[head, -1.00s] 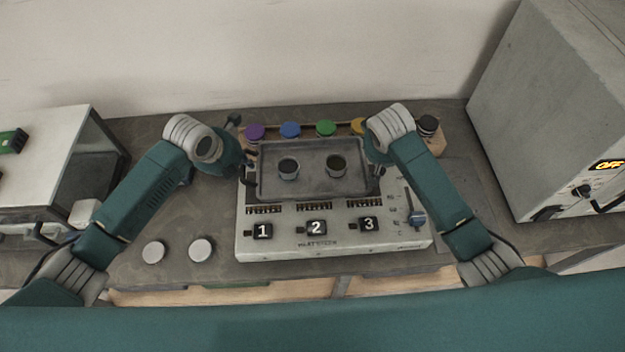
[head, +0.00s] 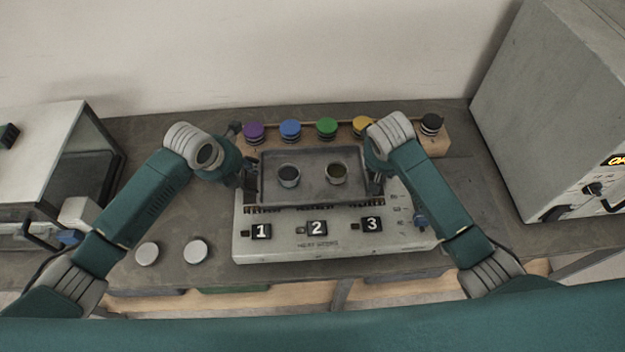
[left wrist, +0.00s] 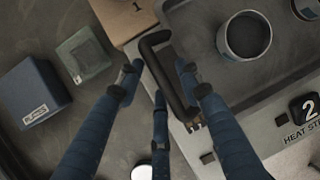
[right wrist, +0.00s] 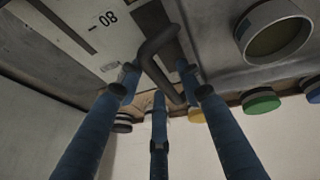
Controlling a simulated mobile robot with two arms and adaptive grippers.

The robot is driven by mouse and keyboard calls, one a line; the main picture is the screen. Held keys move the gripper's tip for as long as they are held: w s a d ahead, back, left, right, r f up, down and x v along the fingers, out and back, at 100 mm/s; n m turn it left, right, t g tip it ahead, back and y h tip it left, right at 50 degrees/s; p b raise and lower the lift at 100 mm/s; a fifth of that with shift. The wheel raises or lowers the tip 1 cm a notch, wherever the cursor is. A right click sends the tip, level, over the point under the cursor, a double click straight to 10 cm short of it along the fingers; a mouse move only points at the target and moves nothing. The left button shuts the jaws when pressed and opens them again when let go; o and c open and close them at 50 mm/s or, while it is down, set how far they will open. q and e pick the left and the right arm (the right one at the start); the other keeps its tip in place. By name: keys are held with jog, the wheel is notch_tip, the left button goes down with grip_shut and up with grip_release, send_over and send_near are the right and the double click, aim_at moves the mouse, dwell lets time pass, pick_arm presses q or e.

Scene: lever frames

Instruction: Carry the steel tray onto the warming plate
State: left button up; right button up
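The grey steel tray (head: 312,190) carries two small metal cups, the left one (head: 289,176) and the right one (head: 336,173), both upright. It is level over the back part of the pale warming plate (head: 280,247), whose front shows numbers 1, 2 and 3. I cannot tell whether its underside touches the plate. My left gripper (head: 249,176) has its fingers around the tray's dark left handle (left wrist: 168,78). My right gripper (head: 375,180) has its fingers around the right handle (right wrist: 158,62). Both look shut on the handles.
A wooden rack with coloured-lid jars (head: 327,128) stands behind. A large grey oven (head: 535,120) is at right and a pale cabinet (head: 45,150) at left. Two pale discs (head: 195,251) lie left of the plate. A blue box (left wrist: 33,92) and a glass dish (left wrist: 83,55) are near my left gripper.

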pick_arm(q)
jog(key=shift+r, duration=0.15)
jog(key=v, duration=1.1)
jog(key=shift+s+r, duration=0.15)
jog(key=shift+r, duration=0.15)
pick_arm(e)
jog(key=v, duration=1.2)
pick_arm(q)
jog(key=shift+a, duration=0.1)
pick_arm(e)
jog(key=shift+w, duration=0.1)
